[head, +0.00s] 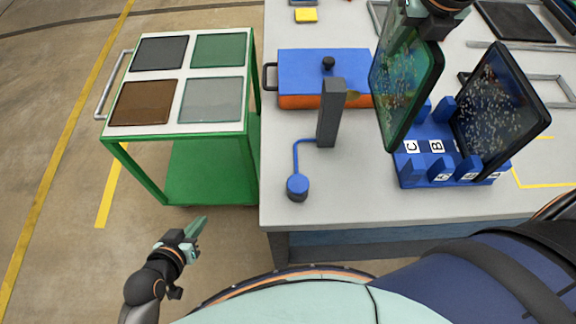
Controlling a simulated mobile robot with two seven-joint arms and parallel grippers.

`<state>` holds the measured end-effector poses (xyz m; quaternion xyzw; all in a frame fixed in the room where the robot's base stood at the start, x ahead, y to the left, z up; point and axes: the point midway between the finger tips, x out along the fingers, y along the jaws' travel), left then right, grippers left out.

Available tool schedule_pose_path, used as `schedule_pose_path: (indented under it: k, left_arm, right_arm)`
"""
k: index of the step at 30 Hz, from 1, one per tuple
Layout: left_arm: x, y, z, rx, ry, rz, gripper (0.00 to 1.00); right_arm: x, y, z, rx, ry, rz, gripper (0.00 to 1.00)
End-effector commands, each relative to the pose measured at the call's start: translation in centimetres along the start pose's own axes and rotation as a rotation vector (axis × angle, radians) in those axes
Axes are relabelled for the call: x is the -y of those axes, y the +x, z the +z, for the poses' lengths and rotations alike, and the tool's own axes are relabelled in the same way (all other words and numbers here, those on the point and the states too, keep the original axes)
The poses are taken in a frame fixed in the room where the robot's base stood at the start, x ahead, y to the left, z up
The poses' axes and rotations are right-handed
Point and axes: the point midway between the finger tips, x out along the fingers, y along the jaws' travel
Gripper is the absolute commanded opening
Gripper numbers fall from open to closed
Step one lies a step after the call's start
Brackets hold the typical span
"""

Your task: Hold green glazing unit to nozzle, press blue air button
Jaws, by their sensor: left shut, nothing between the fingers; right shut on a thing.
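The green glazing unit (405,90) is a dark-framed pane with pale specks. My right gripper (432,20) is shut on its top edge and holds it upright above the table, right of the nozzle. The nozzle is on a grey post (330,112), its tip pointing right, toward the pane; I cannot tell if they touch. The blue air button (297,186) is a round knob near the table's front left corner, joined to the post by a blue line. My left gripper (196,230) is shut and empty, off the table's left edge, below and left of the button.
A blue rack (410,178) marked C and B holds a dark speckled pane (500,105). A blue and orange case (300,75) sits behind the post. A green cart (255,100) with several panes stands left. The table (350,205) is clear at its front.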

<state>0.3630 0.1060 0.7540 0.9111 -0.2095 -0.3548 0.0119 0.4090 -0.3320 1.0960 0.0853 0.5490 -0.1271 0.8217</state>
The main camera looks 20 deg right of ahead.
Motion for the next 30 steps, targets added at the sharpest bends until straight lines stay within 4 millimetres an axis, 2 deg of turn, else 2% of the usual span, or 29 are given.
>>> schedule_pose_path:
  k: [1,7,11,15,20,24,30]
  left_arm:
    - [-0.7,0.5,-2.1,-0.01,0.023,0.043,0.0]
    - [-4.5,1.1,-8.2,-0.01,0.13,0.231,0.0]
    - [-7.2,0.5,-11.7,-0.009,0.23,0.359,0.0]
    - [-10.0,-0.9,-14.9,-0.003,0.362,0.496,0.0]
    - [-12.9,-3.5,-17.8,0.01,0.54,0.65,0.0]
    - [-14.8,-6.3,-19.5,0.026,0.714,0.777,0.0]
    - [-16.3,-10.1,-20.7,0.058,0.935,0.922,0.0]
  right_arm:
    - [-0.1,-0.2,0.2,0.007,0.0,0.002,0.0]
    - [-0.1,-0.2,0.2,0.007,0.0,0.002,0.0]
    - [-0.1,-0.2,0.2,0.007,0.0,0.002,0.0]
    - [-0.1,-0.2,0.2,0.007,0.0,0.002,0.0]
    - [-0.1,-0.2,0.2,0.007,0.0,0.002,0.0]
    - [-0.1,-0.2,0.2,0.007,0.0,0.002,0.0]
    - [-0.1,-0.2,0.2,0.007,0.0,0.002,0.0]
